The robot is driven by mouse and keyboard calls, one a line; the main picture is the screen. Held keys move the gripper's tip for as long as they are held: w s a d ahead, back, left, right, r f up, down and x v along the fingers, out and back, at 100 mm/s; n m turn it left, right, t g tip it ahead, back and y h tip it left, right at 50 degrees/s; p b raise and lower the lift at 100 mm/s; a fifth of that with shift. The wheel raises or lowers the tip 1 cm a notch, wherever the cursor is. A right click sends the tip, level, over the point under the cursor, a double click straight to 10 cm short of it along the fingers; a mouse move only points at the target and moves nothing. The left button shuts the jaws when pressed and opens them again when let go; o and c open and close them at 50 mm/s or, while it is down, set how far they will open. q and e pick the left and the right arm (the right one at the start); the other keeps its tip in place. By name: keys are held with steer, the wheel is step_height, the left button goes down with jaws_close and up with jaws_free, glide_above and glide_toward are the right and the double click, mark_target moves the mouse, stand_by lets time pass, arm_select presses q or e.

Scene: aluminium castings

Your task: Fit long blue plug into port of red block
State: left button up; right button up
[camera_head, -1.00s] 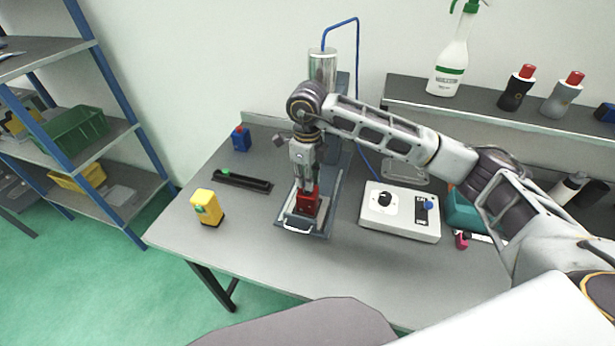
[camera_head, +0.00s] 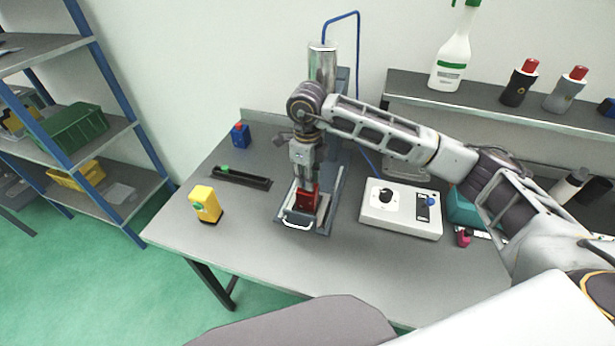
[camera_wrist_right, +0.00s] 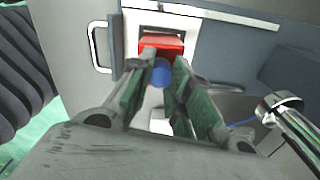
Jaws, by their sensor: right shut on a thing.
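The red block (camera_head: 306,199) sits in a metal fixture (camera_head: 318,222) at the middle of the table; it also shows in the right wrist view (camera_wrist_right: 161,43). My right gripper (camera_head: 305,181) points down just above and behind the block. In the right wrist view, my right gripper (camera_wrist_right: 160,78) is shut on the blue plug (camera_wrist_right: 160,74), whose rounded blue part shows between the fingers close to the red block. The plug is hidden in the head view. I cannot tell whether its tip is in the port. My left gripper is not in view.
A yellow block (camera_head: 206,204) with a green spot and a black tray (camera_head: 245,178) with a green piece stand left of the fixture. A blue block (camera_head: 240,136) with a red top is behind. A control box (camera_head: 400,210) is close on the right. The front table is clear.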

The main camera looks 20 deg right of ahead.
steer(key=shift+f, duration=0.1)
steer(key=o, duration=0.7)
steer(key=shift+r, duration=6.05)
